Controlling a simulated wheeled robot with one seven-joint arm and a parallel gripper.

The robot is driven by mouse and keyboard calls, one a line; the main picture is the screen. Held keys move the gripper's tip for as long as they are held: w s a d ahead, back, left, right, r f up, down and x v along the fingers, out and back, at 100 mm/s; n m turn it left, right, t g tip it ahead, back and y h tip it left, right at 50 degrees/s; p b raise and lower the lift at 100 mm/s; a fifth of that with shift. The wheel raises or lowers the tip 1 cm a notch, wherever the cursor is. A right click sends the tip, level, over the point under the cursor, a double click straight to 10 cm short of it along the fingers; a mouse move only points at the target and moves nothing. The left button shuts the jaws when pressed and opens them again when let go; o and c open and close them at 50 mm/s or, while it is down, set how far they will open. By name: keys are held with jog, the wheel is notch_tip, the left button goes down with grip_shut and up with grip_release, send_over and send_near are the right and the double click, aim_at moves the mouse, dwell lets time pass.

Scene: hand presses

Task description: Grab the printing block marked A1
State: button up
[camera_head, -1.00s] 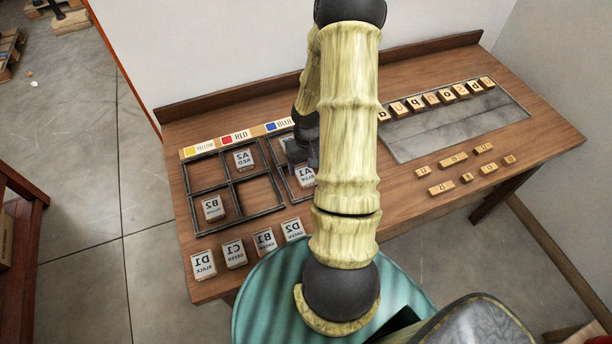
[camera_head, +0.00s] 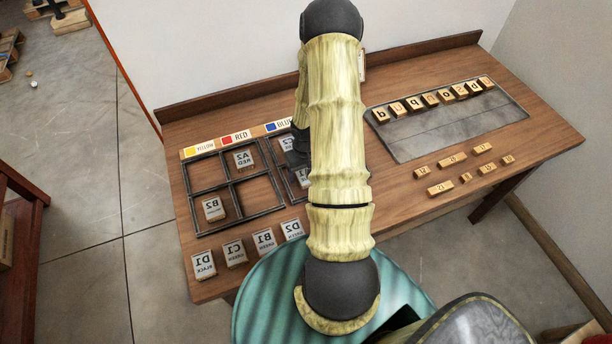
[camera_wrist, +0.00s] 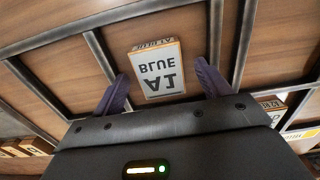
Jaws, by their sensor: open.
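In the wrist view my gripper (camera_wrist: 162,72) is open, with one purple finger on each side of the block and gaps between. I cannot tell how far above it the fingertips are. In the head view the A1 block (camera_head: 303,181) is mostly hidden behind my arm and gripper (camera_head: 298,160).
The frame (camera_head: 235,182) also holds blocks A2 (camera_head: 243,159) and B2 (camera_head: 213,208). Blocks D1 (camera_head: 203,263), C1 (camera_head: 234,252), B1 (camera_head: 264,241) and D2 (camera_head: 292,230) stand along the near table edge. A grey tray (camera_head: 440,130) with letter blocks is at right.

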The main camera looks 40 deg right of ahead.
jog(key=shift+s, duration=0.1)
jog(key=c, duration=1.1)
jog(key=shift+w+r, duration=0.3)
jog(key=shift+r, duration=0.2)
notch_tip(320, 180, up, 9)
jog(key=shift+s, duration=0.25)
